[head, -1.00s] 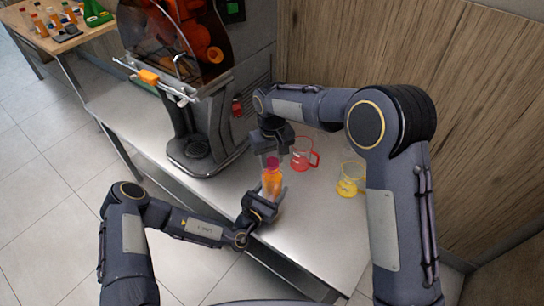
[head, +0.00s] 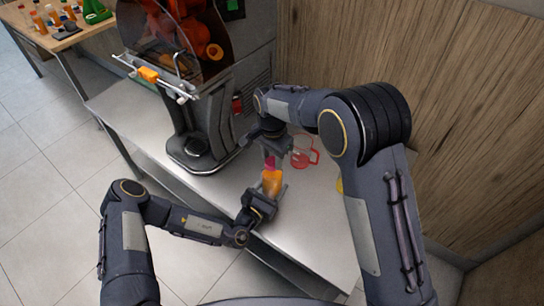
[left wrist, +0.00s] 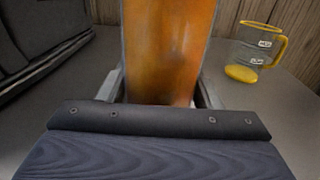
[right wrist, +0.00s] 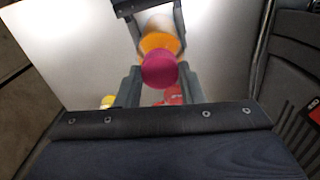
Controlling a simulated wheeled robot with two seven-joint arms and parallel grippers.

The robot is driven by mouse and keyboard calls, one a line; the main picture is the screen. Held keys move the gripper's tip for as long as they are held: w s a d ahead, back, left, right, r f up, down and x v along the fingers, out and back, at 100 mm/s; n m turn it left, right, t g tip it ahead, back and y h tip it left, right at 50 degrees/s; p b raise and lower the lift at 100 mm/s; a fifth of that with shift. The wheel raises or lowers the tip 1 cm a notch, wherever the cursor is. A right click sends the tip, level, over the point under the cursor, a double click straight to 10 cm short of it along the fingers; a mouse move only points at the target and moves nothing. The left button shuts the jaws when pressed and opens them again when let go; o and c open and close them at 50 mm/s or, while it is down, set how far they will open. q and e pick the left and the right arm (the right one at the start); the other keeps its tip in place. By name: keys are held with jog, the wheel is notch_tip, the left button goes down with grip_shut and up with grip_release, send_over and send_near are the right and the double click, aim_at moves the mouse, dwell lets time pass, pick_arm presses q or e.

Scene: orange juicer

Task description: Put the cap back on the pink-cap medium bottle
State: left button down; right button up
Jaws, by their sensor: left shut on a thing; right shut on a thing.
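The bottle (head: 271,184) with orange juice stands upright near the table's front edge. My left gripper (head: 268,194) is shut on its lower body; the bottle also fills the middle of the left wrist view (left wrist: 168,50). The pink cap (head: 270,162) is at the bottle's top, between the fingers of my right gripper (head: 272,158), which is shut on it from above. In the right wrist view the cap (right wrist: 159,69) covers the bottle's mouth, with the orange body (right wrist: 160,40) behind it. I cannot tell whether cap and neck touch.
A red-handled jug (head: 303,155) stands just right of my right gripper. A yellow measuring jug (left wrist: 256,52) stands farther right, mostly hidden by my right arm in the head view. The juicer (head: 193,110) stands at the back left. The front-right table top (head: 310,230) is clear.

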jog(key=m, duration=1.1)
jog(key=shift+m, duration=0.4)
jog(key=m, duration=0.5)
jog(key=shift+m, duration=0.4)
jog(key=m, duration=0.2)
jog(key=shift+m, duration=0.4)
jog(key=m, duration=0.4)
jog(key=shift+s+f, duration=0.1)
jog(key=shift+f, duration=0.15)
jog(key=shift+r+m, duration=0.1)
jog(key=shift+m, duration=0.5)
jog(key=shift+r+m, duration=0.1)
jog(key=shift+m, duration=0.2)
